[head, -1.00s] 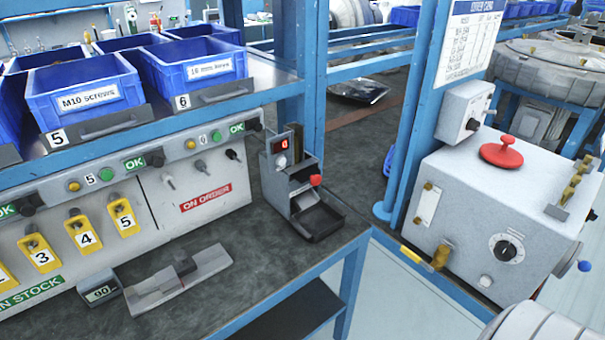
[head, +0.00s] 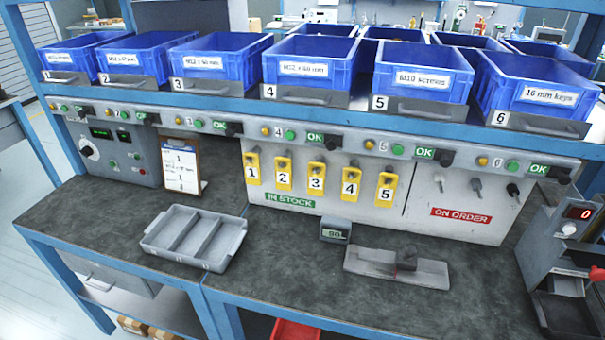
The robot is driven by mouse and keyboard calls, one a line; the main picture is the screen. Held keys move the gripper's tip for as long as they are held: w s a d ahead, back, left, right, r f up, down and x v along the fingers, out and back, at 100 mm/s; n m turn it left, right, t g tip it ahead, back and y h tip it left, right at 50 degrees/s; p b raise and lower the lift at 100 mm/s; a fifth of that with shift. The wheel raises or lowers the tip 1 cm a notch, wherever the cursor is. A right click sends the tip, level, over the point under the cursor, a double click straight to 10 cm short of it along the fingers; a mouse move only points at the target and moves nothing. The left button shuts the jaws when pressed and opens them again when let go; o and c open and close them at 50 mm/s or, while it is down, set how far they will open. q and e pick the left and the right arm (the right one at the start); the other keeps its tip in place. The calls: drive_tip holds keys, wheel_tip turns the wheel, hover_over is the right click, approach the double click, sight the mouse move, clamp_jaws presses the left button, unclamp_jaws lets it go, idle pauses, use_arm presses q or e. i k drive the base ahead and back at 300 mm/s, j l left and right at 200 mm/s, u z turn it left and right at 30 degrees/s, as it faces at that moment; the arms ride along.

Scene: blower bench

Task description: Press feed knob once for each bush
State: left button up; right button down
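A grey dispenser (head: 531,248) stands at the right end of the bench, cut off by the picture edge. It has a small red display (head: 579,213) that seems to read 0, a pale round knob (head: 569,229) below it and a red knob (head: 597,273) at the edge. I cannot tell by label which is the feed knob. No bushes can be made out. A clipboard (head: 181,168) with a printed sheet leans against the back panel; its small text is mostly unreadable. Neither of my grippers is in view.
A grey compartmented tray (head: 180,258) sits empty at the left front. A small readout (head: 335,231) and a flat metal fixture (head: 425,272) lie mid-bench. Numbered yellow tags (head: 317,177) hang on the panel. Blue bins (head: 310,70) line the shelf above. Bare bench surrounds the tray.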

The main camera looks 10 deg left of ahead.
sight(595, 262)
drive_tip(key=u, duration=1.25)
drive_tip(key=k+z, duration=0.15)
drive_tip(key=z, duration=2.1)
